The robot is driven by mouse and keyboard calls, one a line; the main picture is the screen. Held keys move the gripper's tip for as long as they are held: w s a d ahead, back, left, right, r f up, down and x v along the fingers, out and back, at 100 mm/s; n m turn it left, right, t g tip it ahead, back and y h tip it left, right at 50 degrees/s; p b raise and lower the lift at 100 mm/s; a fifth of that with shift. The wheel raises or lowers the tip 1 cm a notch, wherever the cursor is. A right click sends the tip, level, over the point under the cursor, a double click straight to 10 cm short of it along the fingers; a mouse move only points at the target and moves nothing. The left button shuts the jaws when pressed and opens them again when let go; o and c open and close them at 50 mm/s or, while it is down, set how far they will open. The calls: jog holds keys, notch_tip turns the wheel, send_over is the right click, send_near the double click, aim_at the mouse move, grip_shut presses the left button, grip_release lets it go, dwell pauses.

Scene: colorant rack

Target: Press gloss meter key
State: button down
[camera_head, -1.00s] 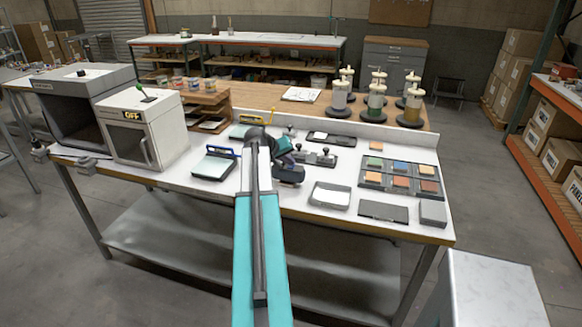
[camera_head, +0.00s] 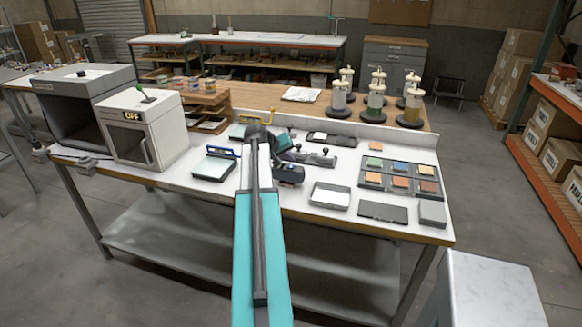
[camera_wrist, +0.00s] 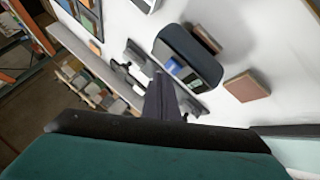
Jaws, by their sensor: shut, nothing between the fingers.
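In the wrist view the gloss meter (camera_wrist: 186,58) is a dark, rounded-corner box with a small blue display and pale markings on its top. It lies on the white tabletop. My gripper (camera_wrist: 164,96) is shut and empty. Its dark fingers reach toward the near edge of the meter and overlap it in the picture. I cannot tell whether they touch it. In the head view my arm hides much of this spot, and the dark shapes at its end are hard to tell apart.
A bar with two knobs (camera_head: 318,158) is close by the arm's end. A white-bottomed tray (camera_head: 330,196) and a panel of coloured tiles (camera_head: 399,164) lie to the right. A brownish block (camera_wrist: 247,86) is beside the meter.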

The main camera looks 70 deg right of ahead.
aim_at(289, 167)
jog(key=shift+r, duration=0.15)
jog(key=shift+r+p, duration=1.1)
jog(key=shift+r, duration=1.25)
